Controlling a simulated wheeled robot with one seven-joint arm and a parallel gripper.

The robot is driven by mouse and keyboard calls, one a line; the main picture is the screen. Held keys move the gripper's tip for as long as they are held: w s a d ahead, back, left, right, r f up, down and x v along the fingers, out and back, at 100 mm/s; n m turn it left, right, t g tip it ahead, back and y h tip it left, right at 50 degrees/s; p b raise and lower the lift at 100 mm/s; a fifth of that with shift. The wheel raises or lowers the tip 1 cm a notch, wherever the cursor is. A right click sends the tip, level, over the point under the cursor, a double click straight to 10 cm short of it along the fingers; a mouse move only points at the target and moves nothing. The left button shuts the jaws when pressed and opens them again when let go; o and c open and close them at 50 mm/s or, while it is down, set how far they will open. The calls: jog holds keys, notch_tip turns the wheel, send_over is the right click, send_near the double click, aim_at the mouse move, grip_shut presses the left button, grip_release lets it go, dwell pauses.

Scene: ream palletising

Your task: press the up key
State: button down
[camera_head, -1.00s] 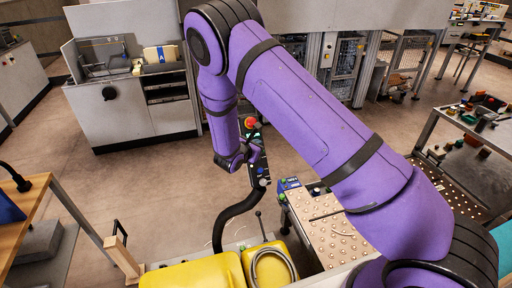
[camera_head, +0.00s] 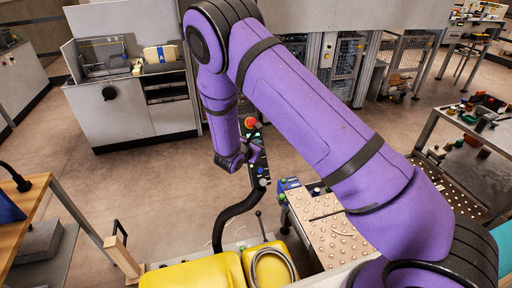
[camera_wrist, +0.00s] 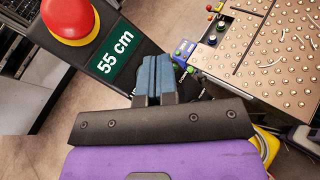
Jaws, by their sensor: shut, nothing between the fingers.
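A dark control pendant (camera_head: 257,170) hangs in front of my arm in the head view, with a red mushroom button (camera_head: 250,122) at its top. In the wrist view the red button (camera_wrist: 68,18) sits on a yellow collar at the upper left, beside a green display (camera_wrist: 112,52) reading "55 cm". My gripper (camera_wrist: 154,68) is shut and empty, its blue-grey fingertips over the pendant's face below the display. The fingers hide the keys under them, so I cannot see the up key or tell whether they touch it. In the head view my gripper (camera_head: 240,158) is beside the pendant.
A ball-studded table (camera_head: 330,232) stands to the right of the pendant, with a small blue control box (camera_head: 289,184) at its corner. Yellow covers (camera_head: 195,274) lie at the bottom. A black hose (camera_head: 228,215) runs down from the pendant. Open floor lies to the left.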

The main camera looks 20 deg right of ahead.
jog(key=shift+s+r, duration=0.3)
jog(key=s+r, duration=0.3)
jog(key=shift+s+r, duration=0.1)
jog(key=shift+s, duration=0.3)
dwell(0.3)
dwell(0.6)
jog(key=s+d+r+m+g+y, duration=0.1)
jog(key=s+d+r+m+g, duration=0.1)
jog(key=s+d+r+m, duration=0.45)
jog(key=s+d+r+m+g, duration=0.1)
jog(key=s+r+m+g, duration=0.2)
jog(key=r, duration=0.6)
jog(key=s+d+r+m+g+y, duration=0.1)
jog(key=s+d+r+m+g, duration=0.15)
jog(key=s+r+m, duration=0.35)
jog(key=s+a+r+m+t+y, duration=0.1)
jog(key=s+r+m+y, duration=0.3)
jog(key=s, duration=0.6)
jog(key=s+a+r+m+t+y, duration=0.2)
jog(key=s+r+m+y, duration=0.2)
jog(key=s+r, duration=0.5)
jog(key=shift+s+r+m, duration=0.15)
jog(key=shift+s+m, duration=0.5)
jog(key=shift+s, duration=0.15)
